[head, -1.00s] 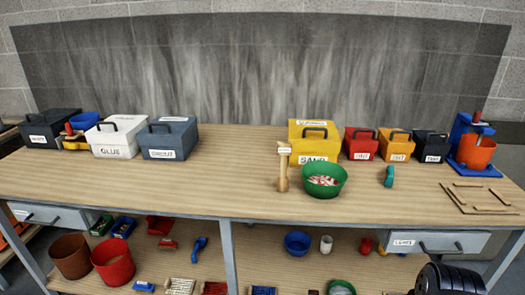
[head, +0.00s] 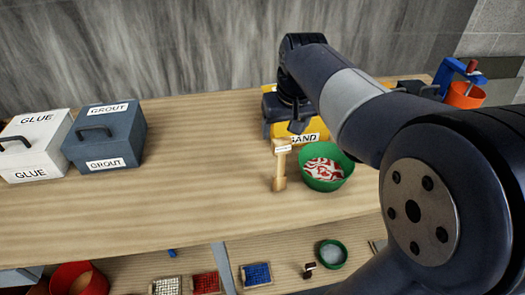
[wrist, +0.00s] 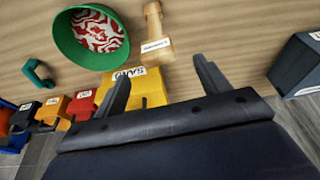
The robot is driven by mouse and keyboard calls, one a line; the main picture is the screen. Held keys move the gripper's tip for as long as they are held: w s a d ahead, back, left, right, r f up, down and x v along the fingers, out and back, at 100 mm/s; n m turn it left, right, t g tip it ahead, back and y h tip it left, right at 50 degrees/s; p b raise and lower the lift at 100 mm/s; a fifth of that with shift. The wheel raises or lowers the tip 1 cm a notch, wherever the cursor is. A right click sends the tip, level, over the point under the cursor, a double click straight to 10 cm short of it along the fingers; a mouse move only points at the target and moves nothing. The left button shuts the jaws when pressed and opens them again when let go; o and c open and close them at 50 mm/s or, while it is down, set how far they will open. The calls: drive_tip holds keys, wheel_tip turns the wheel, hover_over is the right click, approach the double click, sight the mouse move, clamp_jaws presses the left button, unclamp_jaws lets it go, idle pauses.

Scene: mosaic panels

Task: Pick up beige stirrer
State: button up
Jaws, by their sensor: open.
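The yellow SAND box (head: 312,132) stands behind the stirrer. A grey GROUT box (head: 106,135) and white GLUE box (head: 35,147) are at left. A blue and orange stand (head: 463,92) is at far right. The table between GROUT and stirrer is clear.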

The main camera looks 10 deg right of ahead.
sight(280, 150)
drive_tip(key=p+x, duration=0.1)
drive_tip(key=x, duration=0.9)
drive_tip(key=shift+s+d+f, duration=0.1)
drive_tip(key=shift+d+f, duration=0.05)
drive_tip(key=shift+f, duration=0.05)
drive_tip(key=c, duration=1.3)
